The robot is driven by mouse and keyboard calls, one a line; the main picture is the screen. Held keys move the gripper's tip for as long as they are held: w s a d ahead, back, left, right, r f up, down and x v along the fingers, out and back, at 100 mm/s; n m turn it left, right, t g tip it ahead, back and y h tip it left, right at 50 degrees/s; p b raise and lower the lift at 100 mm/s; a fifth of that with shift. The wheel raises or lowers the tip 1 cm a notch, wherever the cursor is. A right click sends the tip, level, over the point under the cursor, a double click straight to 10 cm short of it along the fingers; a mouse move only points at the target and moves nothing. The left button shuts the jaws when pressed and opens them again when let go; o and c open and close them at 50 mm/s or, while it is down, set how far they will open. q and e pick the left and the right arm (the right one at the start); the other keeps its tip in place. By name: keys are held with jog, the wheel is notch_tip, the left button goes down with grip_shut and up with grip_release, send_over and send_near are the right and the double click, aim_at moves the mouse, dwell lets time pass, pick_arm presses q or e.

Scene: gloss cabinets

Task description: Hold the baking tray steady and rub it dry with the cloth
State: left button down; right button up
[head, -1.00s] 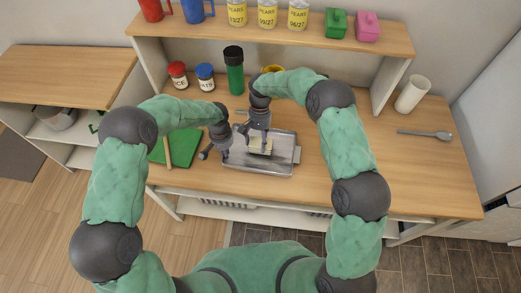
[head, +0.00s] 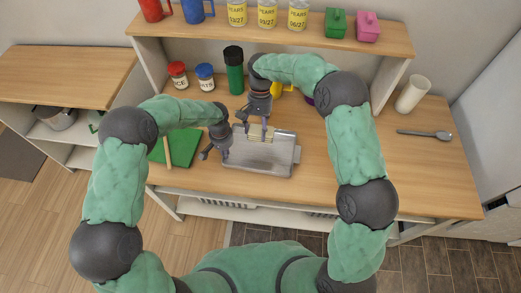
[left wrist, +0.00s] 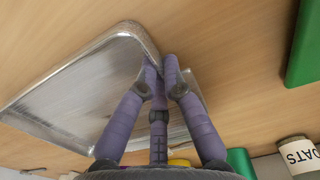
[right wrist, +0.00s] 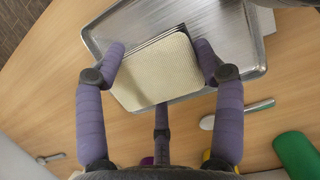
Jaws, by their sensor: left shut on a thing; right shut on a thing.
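The silver baking tray (head: 262,165) lies flat on the wooden counter; it also shows in the left wrist view (left wrist: 75,100) and right wrist view (right wrist: 228,35). My left gripper (head: 212,150) is at the tray's left edge, its fingers (left wrist: 161,66) shut on the rim near a corner. The cloth is a cream, ribbed pad (right wrist: 158,72); in the head view (head: 262,133) it is over the back part of the tray. My right gripper (head: 258,122) is shut on the cloth, with a finger on each side. Whether the cloth touches the tray's surface is unclear.
A green board (head: 183,148) lies left of the tray. Spice jars (head: 178,75) and a green bottle (head: 234,70) stand behind. A yellow item (head: 285,88) is partly hidden by my right arm. A spoon (head: 430,134) and white cup (head: 412,94) are right.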

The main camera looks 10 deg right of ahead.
jog(key=shift+r, duration=0.1)
dwell(0.3)
pick_arm(q)
jog(key=c, duration=1.3)
grip_release()
notch_tip(320, 180, up, 12)
